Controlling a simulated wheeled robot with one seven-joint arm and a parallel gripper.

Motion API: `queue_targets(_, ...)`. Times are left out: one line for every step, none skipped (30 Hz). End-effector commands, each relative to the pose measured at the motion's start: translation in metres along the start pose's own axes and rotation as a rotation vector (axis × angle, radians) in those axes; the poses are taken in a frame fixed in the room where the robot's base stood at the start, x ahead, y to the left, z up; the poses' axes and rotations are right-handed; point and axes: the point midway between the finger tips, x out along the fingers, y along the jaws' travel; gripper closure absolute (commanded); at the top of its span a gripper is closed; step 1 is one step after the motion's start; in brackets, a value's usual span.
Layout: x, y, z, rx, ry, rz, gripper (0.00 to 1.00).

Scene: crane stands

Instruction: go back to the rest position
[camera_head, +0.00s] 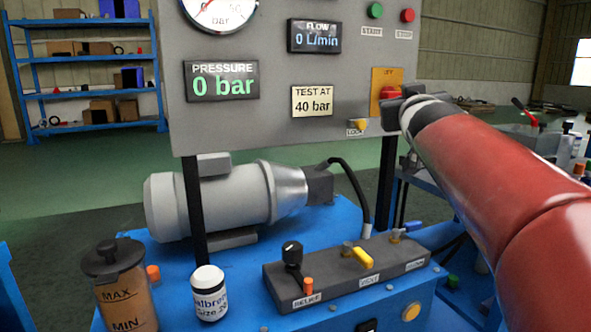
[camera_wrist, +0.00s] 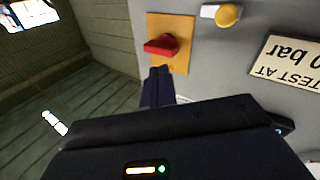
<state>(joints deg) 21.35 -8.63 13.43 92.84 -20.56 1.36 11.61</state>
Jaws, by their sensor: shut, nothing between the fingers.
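My gripper (camera_head: 396,108) is at the right edge of the grey control panel (camera_head: 285,125), by the red switch (camera_head: 389,92) on its orange plate. In the wrist view its dark fingers (camera_wrist: 157,78) are closed together and empty. Their tips point at the red switch handle (camera_wrist: 162,45), with a small gap in the picture; I cannot tell if they touch. My red arm reaches in from the right and hides part of the scene behind it. The switch's lower part is partly hidden by the gripper in the head view.
A yellow lock knob (camera_head: 357,125) sits left of my gripper. Below are a valve block (camera_head: 335,275), a motor (camera_head: 220,200), a white bottle (camera_head: 208,290) and an oil reservoir (camera_head: 122,285) on the blue bench. A cluttered table (camera_head: 520,128) stands behind my arm. Open floor shows at left.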

Motion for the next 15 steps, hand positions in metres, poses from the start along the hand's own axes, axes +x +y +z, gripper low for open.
queue_targets(-0.024, -0.01, 0.027, 0.005, -0.097, -0.004, 1.0)
queue_targets(-0.037, -0.015, 0.044, 0.008, -0.155, -0.007, 1.0)
queue_targets(-0.054, -0.02, 0.066, 0.014, -0.23, -0.01, 1.0)
queue_targets(-0.068, -0.023, 0.082, 0.017, -0.285, -0.014, 1.0)
queue_targets(-0.082, -0.026, 0.098, 0.021, -0.338, -0.019, 1.0)
queue_targets(-0.101, -0.031, 0.119, 0.028, -0.407, -0.027, 1.0)
queue_targets(-0.115, -0.034, 0.135, 0.031, -0.458, -0.033, 1.0)
queue_targets(-0.13, -0.037, 0.15, 0.036, -0.508, -0.041, 1.0)
queue_targets(-0.149, -0.041, 0.171, 0.042, -0.574, -0.053, 1.0)
queue_targets(-0.165, -0.044, 0.185, 0.047, -0.622, -0.064, 1.0)
queue_targets(-0.18, -0.047, 0.2, 0.05, -0.67, -0.074, 1.0)
queue_targets(-0.201, -0.051, 0.219, 0.057, -0.732, -0.092, 1.0)
queue_targets(-0.216, -0.054, 0.233, 0.062, -0.778, -0.104, 1.0)
queue_targets(-0.231, -0.057, 0.246, 0.066, -0.822, -0.119, 1.0)
queue_targets(-0.249, -0.061, 0.263, 0.071, -0.877, -0.138, 1.0)
